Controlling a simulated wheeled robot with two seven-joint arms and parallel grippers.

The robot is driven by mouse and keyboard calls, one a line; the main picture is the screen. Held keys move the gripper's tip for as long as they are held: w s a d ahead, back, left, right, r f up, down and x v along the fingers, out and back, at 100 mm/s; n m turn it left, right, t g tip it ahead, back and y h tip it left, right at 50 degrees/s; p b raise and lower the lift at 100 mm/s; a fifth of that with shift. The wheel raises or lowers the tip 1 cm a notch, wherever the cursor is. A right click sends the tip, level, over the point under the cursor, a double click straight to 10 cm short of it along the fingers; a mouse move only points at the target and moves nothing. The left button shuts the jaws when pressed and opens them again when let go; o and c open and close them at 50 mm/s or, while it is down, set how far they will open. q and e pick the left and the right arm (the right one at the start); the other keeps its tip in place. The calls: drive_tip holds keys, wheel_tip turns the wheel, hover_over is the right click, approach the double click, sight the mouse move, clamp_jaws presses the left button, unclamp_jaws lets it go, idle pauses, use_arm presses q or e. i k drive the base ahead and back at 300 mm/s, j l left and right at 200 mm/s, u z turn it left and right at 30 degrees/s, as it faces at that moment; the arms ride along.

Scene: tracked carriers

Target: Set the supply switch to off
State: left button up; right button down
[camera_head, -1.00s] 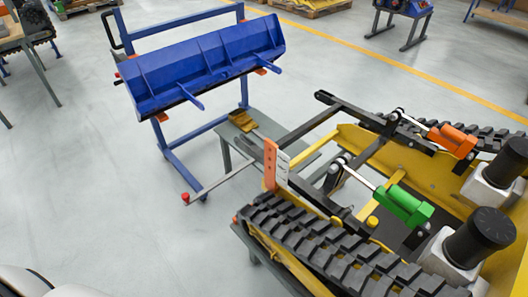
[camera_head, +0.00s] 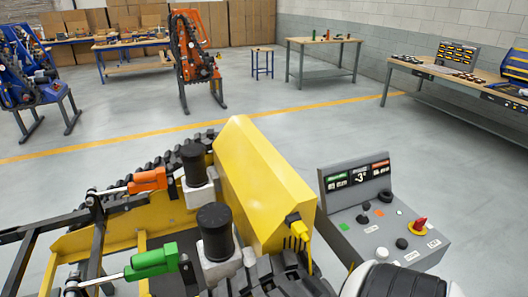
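A grey control box (camera_head: 385,225) stands at the lower right, beside the yellow tracked carrier. A red handle on a yellow base (camera_head: 418,227) sits at the right of its sloped top and looks like the supply switch. Its label and exact setting are too small to read. Black knobs (camera_head: 384,196), small coloured buttons and white labels share the panel. A dark display (camera_head: 357,176) with green and red fields is lit on the upright back part. Neither of my grippers is in view.
The carrier's yellow housing (camera_head: 262,180) stands left of the box, with a yellow plug and cable (camera_head: 297,228) on its near end. A white and black part of my arm covers the bottom right, near the box's front.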

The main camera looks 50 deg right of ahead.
sight(418, 223)
drive_tip(key=z, duration=2.5)
drive_tip(key=l, duration=0.1)
